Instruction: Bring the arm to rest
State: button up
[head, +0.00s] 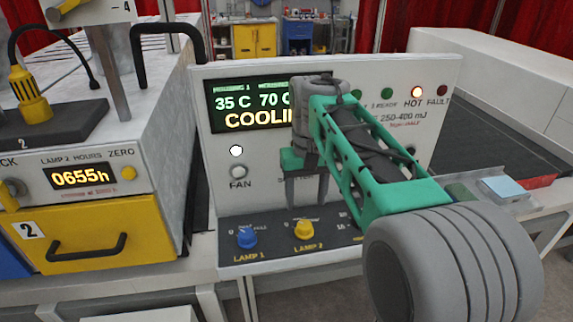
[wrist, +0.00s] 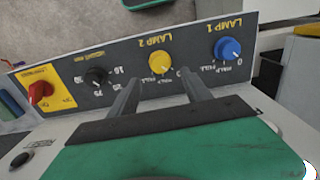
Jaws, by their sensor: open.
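My gripper (head: 307,192) is in front of the control panel (head: 440,85), pointing down above the lower knob strip, in the head view. In the wrist view its two dark fingers (wrist: 158,88) are apart with nothing between them. The yellow LAMP 2 knob (head: 304,229) is just below the fingertips in the head view; it also shows beyond and between them in the wrist view (wrist: 160,63). Whether a finger touches the panel I cannot tell. My green and grey arm covers part of the panel's display (head: 240,105), which reads 35 C, 70 C and a partly hidden "COOLI".
The blue LAMP 1 knob (head: 246,237) is left of the yellow one. A black knob (wrist: 96,76) and a red knob (wrist: 40,91) show in the wrist view. A yellow drawer (head: 95,235) with a black handle stands at left. A dark conveyor bed (head: 490,135) lies at right.

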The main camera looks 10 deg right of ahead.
jog(key=s+f+t, duration=0.4)
jog(key=s+f, duration=0.4)
jog(key=s, duration=0.5)
jog(key=shift+s, duration=0.4)
